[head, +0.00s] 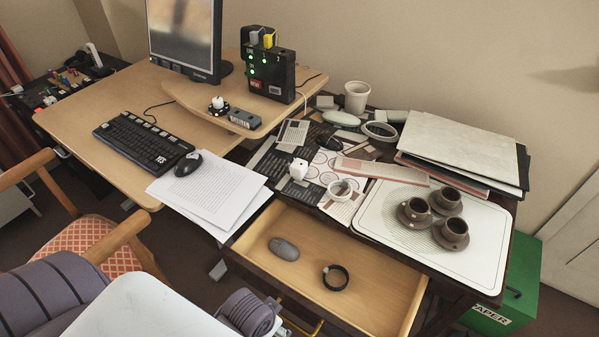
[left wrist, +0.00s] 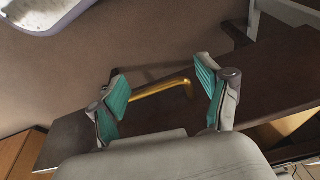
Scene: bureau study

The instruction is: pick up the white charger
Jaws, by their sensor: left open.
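A small white cube-shaped block (head: 298,169), which looks like the white charger, stands on the papers and dark mats of the side desk (head: 513,215), just behind the open drawer. My left gripper (left wrist: 162,88) is open and empty in the left wrist view, its teal finger pads apart. A brass handle (left wrist: 160,88) on a dark wooden front shows between and beyond the fingers. In the head view part of my left arm shows at the bottom, low in front of the drawer; its fingers are not clear there. The charger is not in the left wrist view. My right gripper is not in view.
The open drawer (head: 385,290) holds a grey mouse (head: 284,249) and a black ring (head: 335,278). Brown cups (head: 447,200) stand on a white board at right.

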